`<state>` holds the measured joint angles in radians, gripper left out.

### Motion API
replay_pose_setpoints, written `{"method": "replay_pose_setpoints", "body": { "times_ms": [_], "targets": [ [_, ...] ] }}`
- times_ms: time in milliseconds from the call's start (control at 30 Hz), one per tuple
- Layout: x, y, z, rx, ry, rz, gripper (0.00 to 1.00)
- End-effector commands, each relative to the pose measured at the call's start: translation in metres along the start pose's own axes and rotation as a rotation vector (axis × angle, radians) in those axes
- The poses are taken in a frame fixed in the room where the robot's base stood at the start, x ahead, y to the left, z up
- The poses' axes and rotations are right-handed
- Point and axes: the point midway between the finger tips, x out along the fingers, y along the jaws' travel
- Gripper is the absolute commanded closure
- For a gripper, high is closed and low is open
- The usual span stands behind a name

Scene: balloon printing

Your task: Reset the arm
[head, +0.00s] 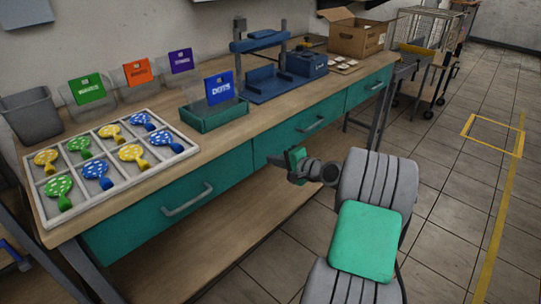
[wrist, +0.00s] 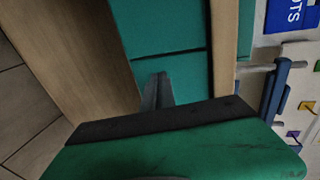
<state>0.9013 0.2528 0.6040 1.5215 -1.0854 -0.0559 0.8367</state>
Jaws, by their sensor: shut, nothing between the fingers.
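My gripper (head: 274,161) is in front of the teal drawers of the workbench, below the tabletop edge, with my grey and green arm behind it. In the wrist view my gripper (wrist: 157,88) shows its fingers together, with nothing between them. The fingers appear against the teal drawer fronts (wrist: 165,30). I cannot tell the exact gap between the gripper and the drawers.
The workbench top (head: 150,103) holds a white tray (head: 191,151) of dotted balloons, a green bin (head: 216,117) with a blue DOTS card, a blue press (head: 265,83) and a cardboard box (head: 357,38). Open tiled floor (head: 440,205) lies to the right.

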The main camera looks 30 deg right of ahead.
Motion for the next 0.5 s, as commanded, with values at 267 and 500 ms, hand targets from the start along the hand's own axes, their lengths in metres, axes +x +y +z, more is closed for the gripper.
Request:
{"method": "replay_pose_setpoints", "body": {
  "times_ms": [267,500],
  "targets": [
    [-0.080,-0.001,-0.005,0.007,0.011,0.001,1.00],
    [-0.101,0.001,-0.003,0.005,0.007,0.003,1.00]
  ]
}}
